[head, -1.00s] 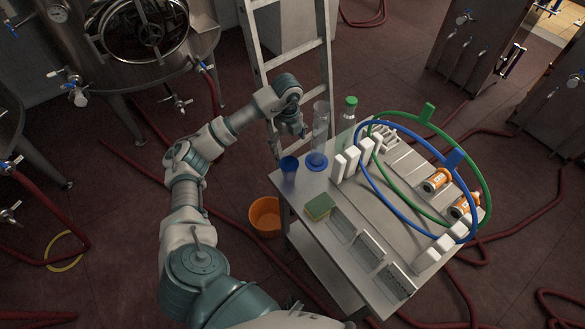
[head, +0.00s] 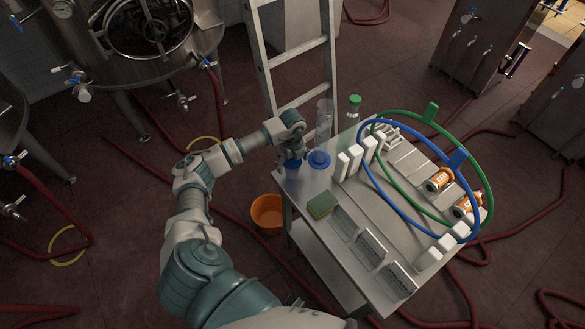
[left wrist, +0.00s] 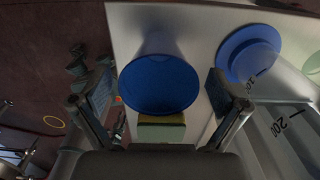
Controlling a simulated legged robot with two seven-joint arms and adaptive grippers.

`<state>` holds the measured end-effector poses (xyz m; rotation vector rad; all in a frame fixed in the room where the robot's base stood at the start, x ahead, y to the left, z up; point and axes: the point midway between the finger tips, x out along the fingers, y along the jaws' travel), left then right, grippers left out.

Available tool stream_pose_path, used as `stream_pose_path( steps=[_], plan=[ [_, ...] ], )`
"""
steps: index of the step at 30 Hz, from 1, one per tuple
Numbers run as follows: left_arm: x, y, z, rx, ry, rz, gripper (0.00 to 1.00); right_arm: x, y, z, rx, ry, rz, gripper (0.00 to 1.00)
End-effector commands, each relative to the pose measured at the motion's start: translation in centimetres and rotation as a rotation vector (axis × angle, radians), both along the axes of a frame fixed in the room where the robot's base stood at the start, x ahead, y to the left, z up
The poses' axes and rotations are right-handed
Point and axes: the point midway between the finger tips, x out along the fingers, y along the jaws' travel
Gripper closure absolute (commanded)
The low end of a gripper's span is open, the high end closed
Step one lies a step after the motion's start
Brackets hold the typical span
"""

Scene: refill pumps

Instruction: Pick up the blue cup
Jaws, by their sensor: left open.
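The blue cup (head: 292,166) stands near the left corner of the table (head: 318,275). In the left wrist view the cup (left wrist: 159,84) shows its open round mouth, between the two fingers. My left gripper (head: 292,157) is right over the cup in the head view and partly hides it. In the left wrist view my left gripper (left wrist: 160,92) is open, with a finger on each side of the cup and a gap at the right. I cannot tell whether the left finger touches it. My right gripper is not in view.
A clear measuring cylinder (head: 324,122) on a blue base (head: 319,160) stands close to the right of the cup. A green and yellow sponge (head: 321,205) lies in front. White blocks and blue and green hoops fill the table's right. An orange bucket (head: 267,213) stands on the floor.

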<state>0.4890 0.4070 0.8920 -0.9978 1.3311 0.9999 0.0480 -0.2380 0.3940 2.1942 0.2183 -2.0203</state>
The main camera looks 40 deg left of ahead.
Motion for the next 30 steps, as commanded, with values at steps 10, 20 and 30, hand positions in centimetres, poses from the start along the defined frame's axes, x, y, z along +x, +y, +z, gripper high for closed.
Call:
stream_pose_path(
  steps=[10,20,30],
  plan=[
    [0.0,0.0,0.1,0.000,0.000,0.001,0.42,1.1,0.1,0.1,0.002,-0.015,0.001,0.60],
    [0.0,-0.1,0.1,0.001,0.000,0.000,0.42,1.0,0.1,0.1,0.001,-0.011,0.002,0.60],
    [0.1,0.0,2.8,0.001,-0.002,0.001,0.42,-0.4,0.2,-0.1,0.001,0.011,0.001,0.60]
  ],
)
